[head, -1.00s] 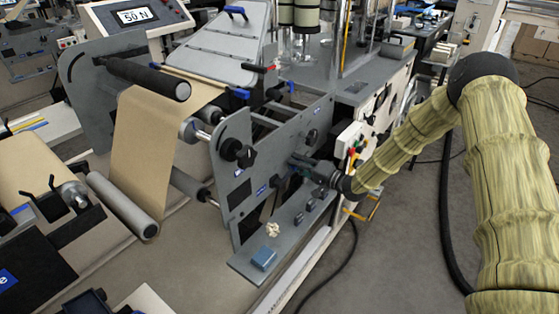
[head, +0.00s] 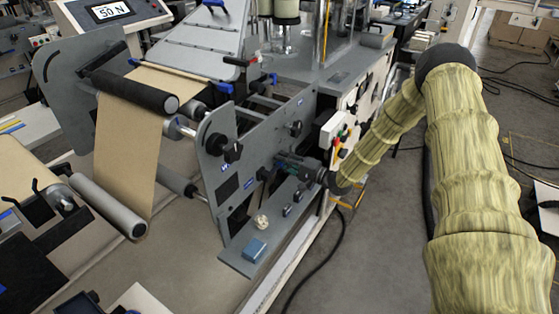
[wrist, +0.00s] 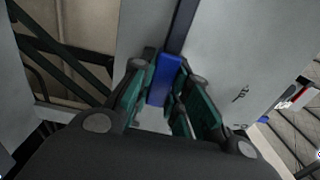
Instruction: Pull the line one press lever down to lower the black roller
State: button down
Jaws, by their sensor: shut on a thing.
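In the wrist view, my gripper (wrist: 160,84) is shut on the blue handle of the press lever (wrist: 165,76). A dark bar runs up from the handle along the grey panel. In the head view, my gripper (head: 283,164) is at the outer face of the grey side frame, and its fingers mostly hide the lever. The black roller (head: 128,90) lies across the brown paper web (head: 127,145), low and close to the metal roller behind it. I cannot tell whether it presses on the paper.
A black knob (head: 296,129) sticks out of the frame near my gripper. Floor to the right is mostly open, with cables.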

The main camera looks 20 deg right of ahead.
jog(key=shift+d, duration=0.1)
jog(key=c, duration=1.4)
grip_release()
jog(key=shift+f, duration=0.15)
jog(key=shift+o, duration=0.2)
jog(key=shift+s, duration=0.1)
jog(key=v, duration=1.1)
jog(key=shift+s+d, duration=0.3)
